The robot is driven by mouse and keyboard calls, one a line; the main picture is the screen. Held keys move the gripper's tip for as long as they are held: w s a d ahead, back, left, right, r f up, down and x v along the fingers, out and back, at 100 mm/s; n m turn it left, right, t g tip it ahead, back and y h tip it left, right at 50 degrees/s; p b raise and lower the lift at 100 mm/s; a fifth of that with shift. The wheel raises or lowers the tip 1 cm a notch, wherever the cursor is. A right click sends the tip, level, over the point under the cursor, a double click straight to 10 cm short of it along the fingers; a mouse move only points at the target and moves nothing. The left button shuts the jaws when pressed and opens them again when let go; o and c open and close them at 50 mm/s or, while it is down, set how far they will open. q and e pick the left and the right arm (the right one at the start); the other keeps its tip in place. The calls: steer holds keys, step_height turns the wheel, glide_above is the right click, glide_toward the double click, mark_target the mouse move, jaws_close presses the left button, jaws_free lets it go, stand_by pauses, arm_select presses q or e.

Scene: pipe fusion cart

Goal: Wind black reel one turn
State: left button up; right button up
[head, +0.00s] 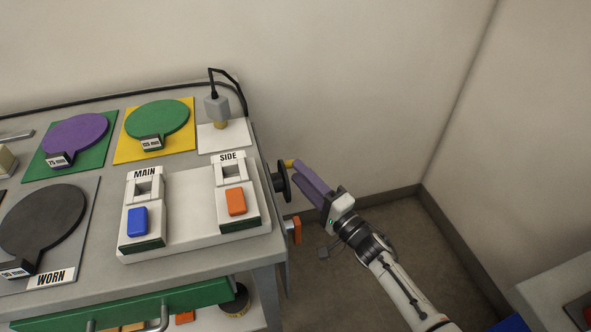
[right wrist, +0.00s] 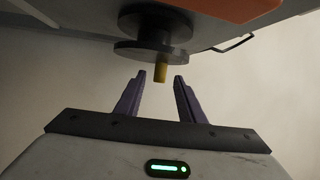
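The black reel (head: 280,181) is mounted on the right side of the cart. In the right wrist view its round black disc (right wrist: 155,52) shows at the top. A short yellow handle (right wrist: 160,72) sticks out from the disc toward my right gripper. My right gripper (head: 301,170) is beside the reel in the head view. In the right wrist view its two purple fingers (right wrist: 160,79) are apart, with the handle's end between the fingertips and a gap on both sides. It holds nothing. My left gripper is not in view.
The cart top (head: 190,268) holds a white block with MAIN and SIDE switches (head: 190,205), coloured paddles and a grey plug (head: 216,108). An orange lever (head: 296,230) sticks out below the reel. Free floor lies right of the cart, before the wall.

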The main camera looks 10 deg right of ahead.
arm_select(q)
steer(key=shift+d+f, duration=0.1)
arm_select(e)
steer(key=shift+x, duration=1.45)
jaws_close()
arm_select(q)
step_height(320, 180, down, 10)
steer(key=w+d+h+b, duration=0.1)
steer(key=b, duration=1.6)
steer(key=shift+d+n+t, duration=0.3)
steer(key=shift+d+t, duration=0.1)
arm_select(e)
steer(key=n+t+y, duration=0.2)
steer(key=s+n+t+y, duration=0.1)
steer(key=n+t+y, duration=0.1)
steer(key=y, duration=0.1)
steer(key=shift+s+d+r+n+y, duration=0.1)
steer(key=shift+s+r+n+y, duration=0.1)
steer(key=shift+n+y, duration=0.15)
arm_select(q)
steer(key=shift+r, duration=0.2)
arm_select(e)
jaws_free()
